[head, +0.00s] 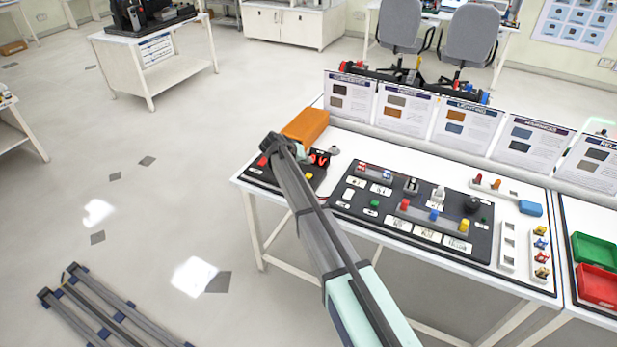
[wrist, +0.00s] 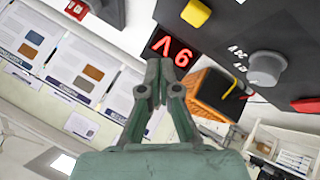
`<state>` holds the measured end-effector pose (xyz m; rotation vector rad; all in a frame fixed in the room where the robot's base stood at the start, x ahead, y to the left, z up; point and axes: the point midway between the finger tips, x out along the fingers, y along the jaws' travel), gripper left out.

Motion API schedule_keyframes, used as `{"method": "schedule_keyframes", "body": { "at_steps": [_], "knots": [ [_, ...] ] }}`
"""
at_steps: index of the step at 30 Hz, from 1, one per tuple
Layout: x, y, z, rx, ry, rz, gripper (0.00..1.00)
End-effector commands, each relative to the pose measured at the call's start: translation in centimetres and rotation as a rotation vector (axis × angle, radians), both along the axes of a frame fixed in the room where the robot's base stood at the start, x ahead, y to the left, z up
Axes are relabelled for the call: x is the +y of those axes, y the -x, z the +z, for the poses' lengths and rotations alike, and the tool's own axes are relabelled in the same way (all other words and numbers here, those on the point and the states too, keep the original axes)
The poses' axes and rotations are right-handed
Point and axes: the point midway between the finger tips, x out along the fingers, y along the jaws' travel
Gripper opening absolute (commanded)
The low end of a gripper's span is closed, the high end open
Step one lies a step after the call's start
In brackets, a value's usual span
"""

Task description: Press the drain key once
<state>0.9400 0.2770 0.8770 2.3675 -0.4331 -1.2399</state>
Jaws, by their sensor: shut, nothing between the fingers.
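No label reading drain is legible, so I cannot tell which key is the drain key. A dark control panel (head: 252,172) sits at the table's left end. It has a yellow key (head: 309,176), a lit red display (head: 319,159) and a red key (head: 262,160). The wrist view shows the yellow key (wrist: 196,13), the display (wrist: 172,47), a grey knob (wrist: 267,67) and a red key (wrist: 305,104) at the right edge. My gripper (wrist: 158,75) is shut and empty, in front of the display; contact cannot be told. In the head view my arm partly hides the panel.
An orange box (head: 306,124) stands behind the panel. A larger dark board (head: 372,222) with coloured buttons and switches lies to the right. Upright instruction cards (head: 405,108) line the back. Green (head: 594,247) and red (head: 598,285) trays are far right.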

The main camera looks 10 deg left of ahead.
Motion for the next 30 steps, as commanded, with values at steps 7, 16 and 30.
{"method": "schedule_keyframes", "body": {
  "at_steps": [7, 16, 30],
  "knots": [
    [0.0, 0.0, -3.5, 0.0, 0.0, 0.0, 0.0],
    [0.0, 0.0, -4.3, -0.001, 0.0, 0.0, 0.0],
    [0.0, 0.0, -4.3, 0.0, 0.0, 0.0, 0.0]
  ]
}}
